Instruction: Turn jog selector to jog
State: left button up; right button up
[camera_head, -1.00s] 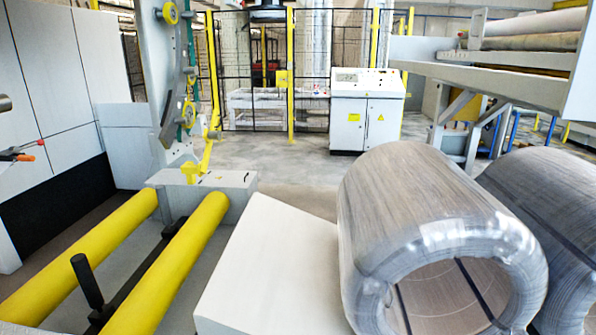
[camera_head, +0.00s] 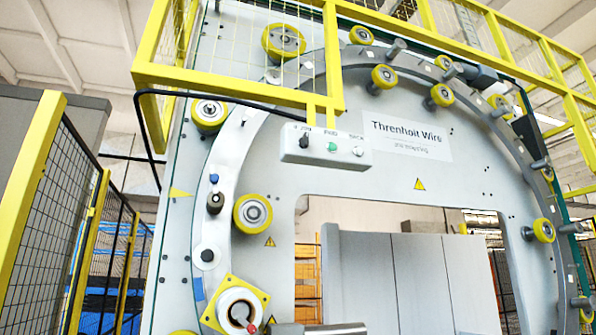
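A light grey control box (camera_head: 325,157) hangs below the yellow guard rail on the front of the ring-shaped wrapping machine. It carries a black selector knob (camera_head: 304,141) at its left, a green button (camera_head: 331,147) in the middle and a pale button (camera_head: 358,151) at its right. Small labels sit above them; the left one seems to include "JOG". The knob is too small to tell which position it points to. Neither of my grippers is in view.
The wrapping ring (camera_head: 222,170) carries several yellow rollers (camera_head: 253,213) around the box. A yellow guard frame (camera_head: 235,85) crosses above, and a black cable (camera_head: 150,92) loops at the left. Mesh fencing (camera_head: 55,220) stands at the far left. A grey cylinder (camera_head: 335,328) shows at the bottom edge.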

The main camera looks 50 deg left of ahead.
aim_at(304, 142)
jog(key=i+u, duration=0.4)
jog(key=i+l+u, duration=0.1)
jog(key=i+u, duration=0.15)
jog(key=u, duration=0.15)
jog(key=i+l+u, duration=0.2)
jog(key=u, duration=0.2)
jog(key=i, duration=0.1)
